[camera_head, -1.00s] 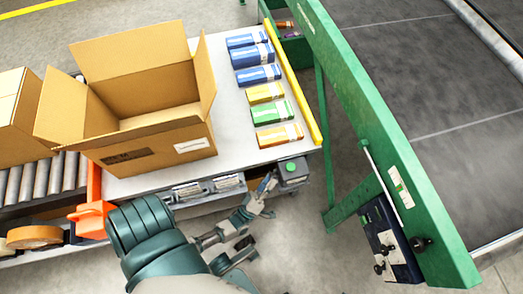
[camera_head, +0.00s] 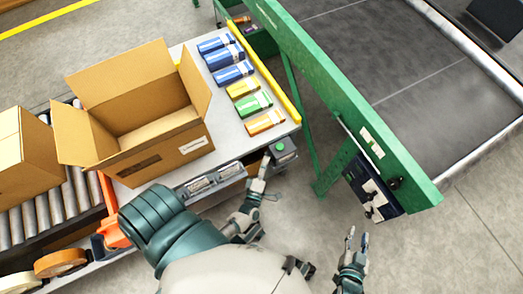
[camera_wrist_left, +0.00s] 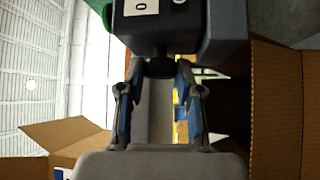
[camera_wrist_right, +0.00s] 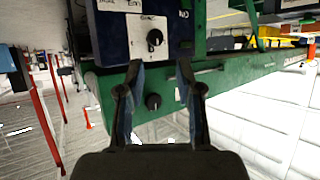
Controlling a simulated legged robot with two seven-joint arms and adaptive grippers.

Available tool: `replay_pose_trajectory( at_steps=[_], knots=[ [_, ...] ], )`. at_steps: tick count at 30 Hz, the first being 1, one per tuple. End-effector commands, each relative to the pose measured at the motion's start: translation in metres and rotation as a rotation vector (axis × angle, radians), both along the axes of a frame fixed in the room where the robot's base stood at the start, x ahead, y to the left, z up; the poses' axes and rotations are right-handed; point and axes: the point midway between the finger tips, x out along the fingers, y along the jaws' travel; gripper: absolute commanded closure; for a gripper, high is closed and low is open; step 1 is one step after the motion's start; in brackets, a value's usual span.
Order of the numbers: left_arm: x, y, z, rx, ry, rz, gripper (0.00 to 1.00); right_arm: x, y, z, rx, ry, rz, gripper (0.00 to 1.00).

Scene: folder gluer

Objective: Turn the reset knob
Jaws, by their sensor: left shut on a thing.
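A small dark control box with a green button (camera_head: 279,148) sits at the table's front right corner. My left gripper (camera_head: 264,170) is at its near side. In the left wrist view the fingers (camera_wrist_left: 158,75) are shut on a dark knob-like part (camera_wrist_left: 160,66) below the box. A blue panel (camera_head: 372,190) with dark knobs hangs on the green machine. The right wrist view shows its knob (camera_wrist_right: 155,38) on a white plate and another dark knob (camera_wrist_right: 153,101) on the green frame. My right gripper (camera_wrist_right: 160,68) is open and empty, short of the panel. Which knob is labelled reset is unreadable.
An open cardboard box (camera_head: 165,150) and several small coloured cartons (camera_head: 232,72) stand on the table (camera_head: 222,128). A yellow rail (camera_head: 265,75) edges it. The green machine frame (camera_head: 320,85) stands at right. Floor between table and panel is open.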

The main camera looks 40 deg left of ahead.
Motion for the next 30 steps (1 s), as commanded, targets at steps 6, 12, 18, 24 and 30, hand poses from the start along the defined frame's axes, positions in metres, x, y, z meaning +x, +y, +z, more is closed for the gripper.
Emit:
replay_pose_trajectory(
  at_steps=[6, 12, 18, 24, 30],
  knots=[
    [0.002, 0.003, 0.003, -0.041, 0.013, 0.005, 1.00, -0.015, -0.007, -0.014, -0.034, 0.128, -0.004, 0.65],
    [0.002, 0.004, 0.002, -0.051, 0.018, 0.006, 1.00, -0.020, -0.008, -0.019, -0.043, 0.162, -0.006, 0.65],
    [0.001, 0.004, 0.001, -0.051, 0.018, 0.006, 1.00, -0.020, -0.008, -0.020, -0.042, 0.163, -0.005, 0.65],
    [0.001, 0.004, 0.001, -0.050, 0.019, 0.005, 0.41, -0.020, -0.009, -0.020, -0.041, 0.161, -0.005, 0.65],
    [0.001, 0.001, 0.001, -0.049, 0.019, 0.003, 0.41, -0.020, -0.009, -0.020, -0.041, 0.161, -0.005, 0.65]
  ],
)
